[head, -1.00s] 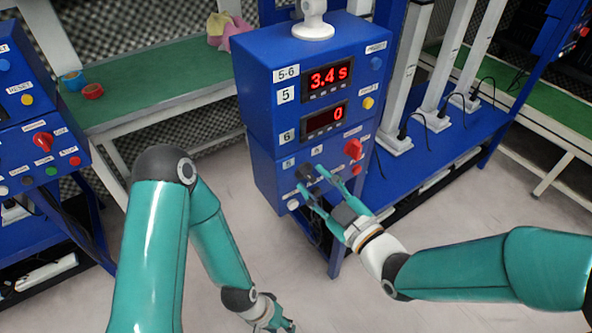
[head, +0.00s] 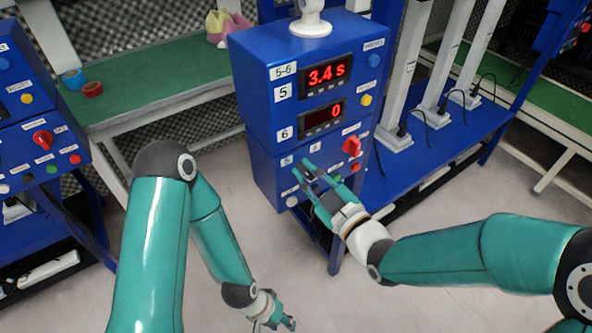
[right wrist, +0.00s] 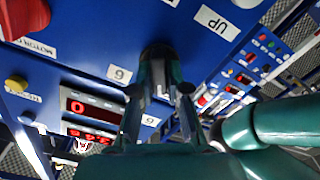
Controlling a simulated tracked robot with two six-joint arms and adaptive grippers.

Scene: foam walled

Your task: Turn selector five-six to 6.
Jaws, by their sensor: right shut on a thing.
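The blue 5-6 control box (head: 262,130) stands in the middle of the head view. Its displays read 3.4 s and 0. The black selector knob (right wrist: 158,58) is on its lower front, between small labels; in the head view it is hidden by my right gripper (head: 305,172). In the right wrist view the fingers of that gripper (right wrist: 160,95) are on both sides of the knob, shut on it. I cannot see which way its pointer faces. My left gripper (head: 274,322) hangs low at the bottom edge, away from the box; its finger opening is unclear.
A red knob (head: 352,146) sits just right of the selector, with a yellow button (head: 366,100) and a blue button (head: 374,61) above. Another blue box (head: 25,110) stands at the left. A green table (head: 160,75) is behind.

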